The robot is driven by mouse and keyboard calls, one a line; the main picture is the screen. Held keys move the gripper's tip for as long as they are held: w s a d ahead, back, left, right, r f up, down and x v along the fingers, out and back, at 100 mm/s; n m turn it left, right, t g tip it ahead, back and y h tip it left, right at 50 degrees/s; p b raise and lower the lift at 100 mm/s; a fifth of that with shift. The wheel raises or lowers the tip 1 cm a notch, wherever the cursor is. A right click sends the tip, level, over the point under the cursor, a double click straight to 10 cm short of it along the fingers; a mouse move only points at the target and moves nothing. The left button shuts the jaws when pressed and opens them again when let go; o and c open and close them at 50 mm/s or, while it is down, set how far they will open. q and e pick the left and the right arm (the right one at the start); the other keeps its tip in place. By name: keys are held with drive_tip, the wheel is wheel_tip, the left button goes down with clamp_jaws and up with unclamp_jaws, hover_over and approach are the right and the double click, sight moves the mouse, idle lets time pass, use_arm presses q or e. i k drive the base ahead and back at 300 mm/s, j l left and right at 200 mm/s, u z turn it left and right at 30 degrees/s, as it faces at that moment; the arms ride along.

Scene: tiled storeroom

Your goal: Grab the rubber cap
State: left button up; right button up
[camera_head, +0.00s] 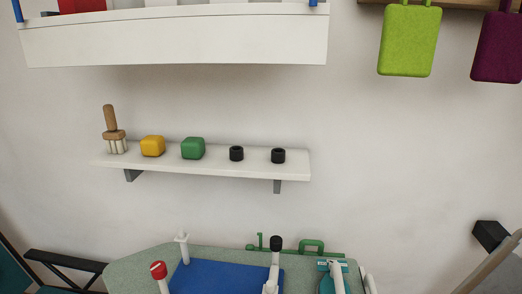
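Two small black round pieces that look like rubber caps stand on the narrow white wall shelf (215,163). The left black cap (236,153) is right of a green block, and the right black cap (278,155) is near the shelf's right end. Both have a dark hollow top and stand apart from each other. Neither of my grippers shows in the head view, so their state is hidden.
The shelf also bears a wooden brush (114,135), a yellow block (152,146) and the green block (193,148). A larger white shelf (175,42) hangs above. A green-grey surface (130,269) with a blue mat (215,277) and upright posts is below. Cutting boards (408,40) hang right.

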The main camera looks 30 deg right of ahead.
sight(236, 152)
drive_tip(key=l+z, duration=0.1)
drive_tip(key=z, duration=0.75)
